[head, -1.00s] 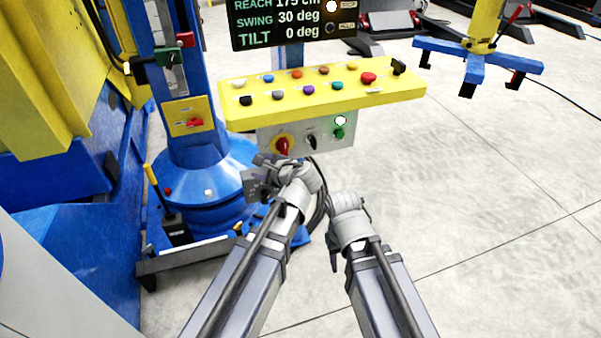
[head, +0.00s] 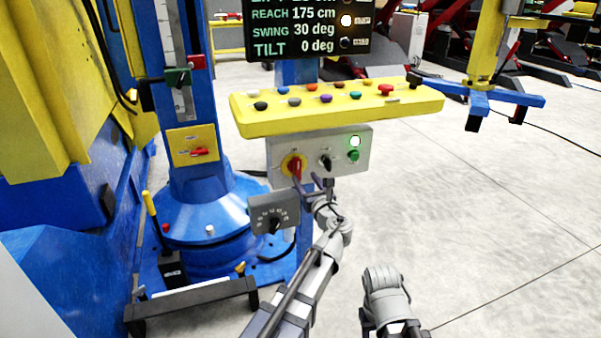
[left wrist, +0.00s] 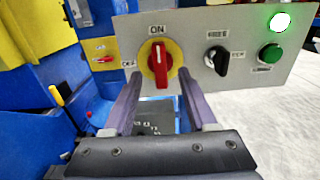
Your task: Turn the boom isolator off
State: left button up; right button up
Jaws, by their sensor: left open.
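A red rotary handle on a yellow round plate (head: 294,166) sits at the left of the grey panel (head: 350,140); I take it for the isolator. In the left wrist view the red handle (left wrist: 160,62) stands upright, under the label ON, with another label to its left. My left gripper (head: 318,186) is just below and in front of the panel. In the left wrist view the left gripper (left wrist: 160,90) has its fingers apart, one either side below the handle, with nothing between them. My right arm is low in the head view; its fingers cannot be made out.
A black selector (head: 325,162) and a green button (head: 353,156) under a lit lamp share the panel. The yellow button console (head: 340,108) overhangs it. A grey dial box (head: 273,212) is below left. Another red handle (head: 199,152) is on the blue column. Floor at right is clear.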

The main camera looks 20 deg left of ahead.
aim_at(298, 169)
pick_arm(q)
jog(key=x, duration=0.6)
jog(key=shift+w+a, duration=0.2)
jog(key=shift+w, duration=0.05)
grip_shut()
dwell(0.4)
